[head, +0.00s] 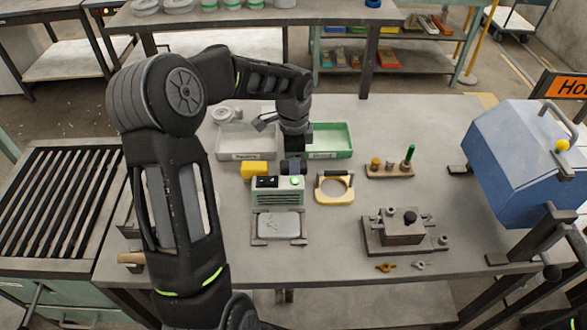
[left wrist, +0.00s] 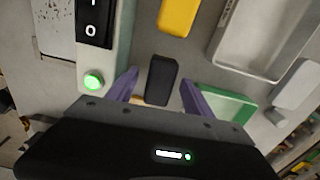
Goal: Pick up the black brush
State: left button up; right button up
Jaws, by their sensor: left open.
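The black brush (left wrist: 163,72) shows in the left wrist view as a small dark rounded block on the grey table, between my two purple fingers. My left gripper (left wrist: 159,80) is open around it, with a gap to the brush on each side. In the head view my left gripper (head: 294,157) points down just behind the switch box, and the dark brush (head: 293,168) is partly hidden and hard to separate from the fingers. My right gripper is not in view.
The switch box (head: 278,191) with a lit green button stands close in front of the gripper. A yellow block (head: 254,170) lies to its left. A white tray (head: 226,151) and a green tray (head: 345,152) stand behind. A yellow-framed ring (head: 335,188) is to the right.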

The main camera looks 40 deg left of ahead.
pick_arm(q)
jog(key=shift+c, duration=0.6)
grip_shut()
